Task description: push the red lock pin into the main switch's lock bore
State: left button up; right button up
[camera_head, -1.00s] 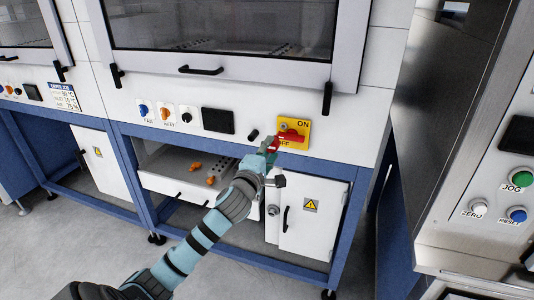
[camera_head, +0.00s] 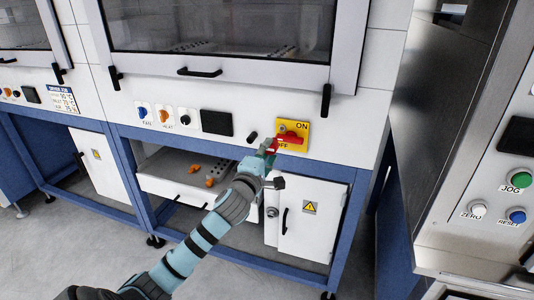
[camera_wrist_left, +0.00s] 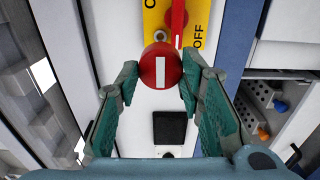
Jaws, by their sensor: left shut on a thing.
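The main switch is a yellow plate (camera_head: 302,127) with a red handle (camera_head: 290,139) and ON and OFF marks; it also shows at the top of the left wrist view (camera_wrist_left: 200,14). Its lock bore appears as a small grey ring (camera_wrist_left: 160,36) beside the handle. My left gripper (camera_head: 268,149) is just below and left of the plate. In the left wrist view it is shut on the red lock pin (camera_wrist_left: 160,54), whose round head with a white bar faces the camera. The head hides the pin's shaft and tip. My right gripper is not in view.
A black display (camera_head: 216,122) and knobs sit left of the switch, with a small black handle (camera_head: 252,136) close by. An open drawer (camera_head: 160,183) with orange parts is below left. A steel cabinet (camera_head: 435,120) stands at the right.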

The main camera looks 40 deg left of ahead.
pick_arm(q)
jog(key=shift+b+x, duration=0.7)
jog(key=shift+x, duration=1.95)
jog(key=o, duration=1.4)
jog(key=v, duration=1.2)
